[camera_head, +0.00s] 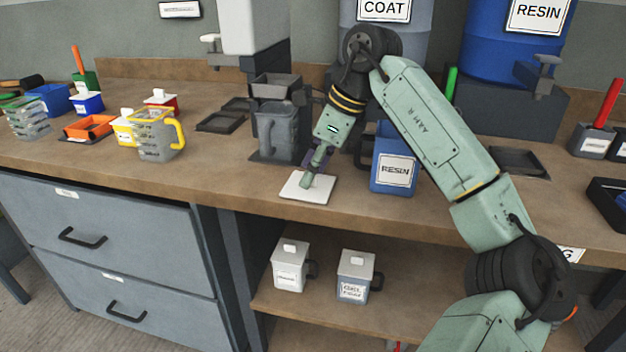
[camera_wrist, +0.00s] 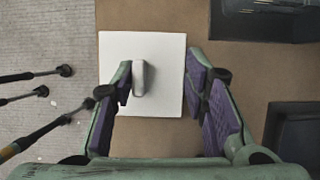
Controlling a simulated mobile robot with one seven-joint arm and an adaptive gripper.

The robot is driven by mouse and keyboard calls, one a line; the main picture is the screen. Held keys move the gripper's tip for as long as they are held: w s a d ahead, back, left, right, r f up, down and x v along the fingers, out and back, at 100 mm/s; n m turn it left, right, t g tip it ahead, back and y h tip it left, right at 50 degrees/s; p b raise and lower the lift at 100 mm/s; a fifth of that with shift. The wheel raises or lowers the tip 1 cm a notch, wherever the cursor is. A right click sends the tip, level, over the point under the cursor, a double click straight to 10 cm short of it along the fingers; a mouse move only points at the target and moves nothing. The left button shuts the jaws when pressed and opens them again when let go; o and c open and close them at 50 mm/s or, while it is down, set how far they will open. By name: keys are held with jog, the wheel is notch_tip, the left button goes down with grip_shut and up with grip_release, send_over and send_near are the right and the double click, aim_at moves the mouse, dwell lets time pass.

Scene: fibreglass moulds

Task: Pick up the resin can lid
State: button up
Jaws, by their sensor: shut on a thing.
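The resin can lid (camera_head: 293,190) is a flat white square plate at the front edge of the bench. In the wrist view the lid (camera_wrist: 165,50) has a light grey knob (camera_wrist: 139,80) in its middle. My gripper (camera_head: 309,178) points down over the lid and is shut on it at the knob. In the wrist view my gripper (camera_wrist: 158,82) has its left pad against the knob, while the right pad looks a little apart from it. I cannot tell whether the lid is lifted. The blue resin can (camera_head: 392,172) stands just right of the lid.
A grey jug (camera_head: 277,130) stands behind the lid. A clear measuring jug with a yellow handle (camera_head: 155,139) is farther left. The bench front left of the lid is clear.

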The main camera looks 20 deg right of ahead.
jog(key=shift+s+f, duration=0.1)
jog(key=shift+f, duration=0.15)
